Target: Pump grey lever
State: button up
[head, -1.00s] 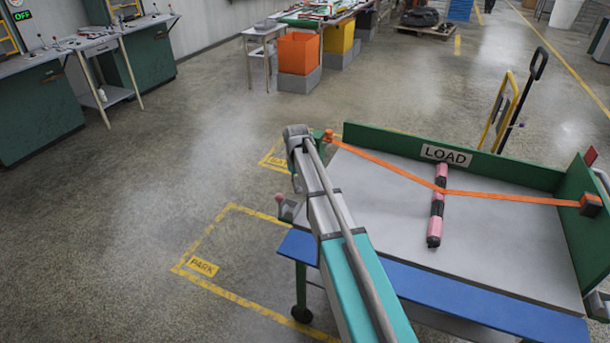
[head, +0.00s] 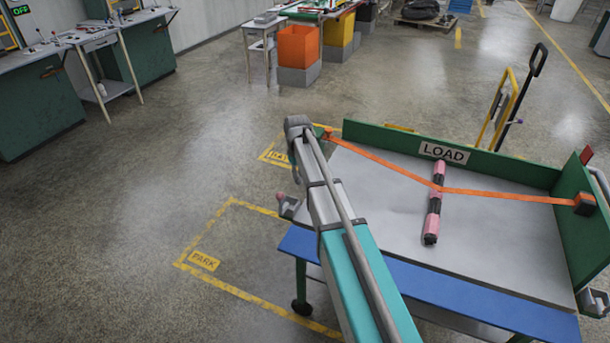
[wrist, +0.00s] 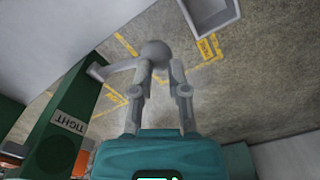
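In the wrist view, the grey lever (wrist: 122,67) runs from the edge of a green panel to a round grey knob (wrist: 155,52). The panel (wrist: 50,150) bears a white TIGHT label (wrist: 70,122). My gripper (wrist: 161,66) has its two fingers partly closed with the tips at the knob. It appears shut on the lever's knob, though the contact is partly hidden. There the cart (head: 500,235) carries a pink-and-black roll (head: 433,215) under an orange strap (head: 510,196).
A green wall with a LOAD sign (head: 443,152) stands along the cart's back. A yellow-handled trolley (head: 507,105) is behind it. Yellow PARK markings (head: 204,261) lie on the floor to the left. Green benches (head: 35,105) and an orange bin (head: 298,47) stand farther back, with open floor between.

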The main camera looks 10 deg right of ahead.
aim_at(298, 183)
jog(key=shift+w+d+r+p, duration=0.15)
jog(key=shift+w+r+p, duration=0.1)
jog(key=shift+r+p, duration=0.35)
jog(key=shift+w+d+r+p, duration=0.25)
jog(key=shift+r+p, duration=0.25)
jog(key=shift+r, duration=0.15)
jog(key=shift+w+d+r+p, duration=0.1)
jog(key=shift+w+r+p, duration=0.15)
jog(key=shift+r+p, duration=0.35)
jog(key=shift+s+f, duration=0.1)
jog(key=shift+f, duration=0.15)
jog(key=shift+s+a+f+b, duration=0.15)
jog(key=shift+s+f+b, duration=0.05)
jog(key=shift+f+b, duration=0.5)
jog(key=shift+s+a+f+b, duration=0.15)
jog(key=shift+f+b, duration=0.5)
jog(key=shift+b, duration=0.2)
jog(key=shift+s+a+f+b, duration=0.15)
jog(key=shift+s+f+b, duration=0.05)
jog(key=shift+f+b, duration=0.5)
jog(key=shift+s+a+f+b, duration=0.1)
jog(key=shift+s+f+b, duration=0.1)
jog(key=shift+f+b, duration=0.6)
jog(key=shift+s+a+f+b, duration=0.1)
jog(key=shift+s+f+b, duration=0.05)
jog(key=shift+f+b, duration=0.6)
jog(key=shift+r, duration=0.1)
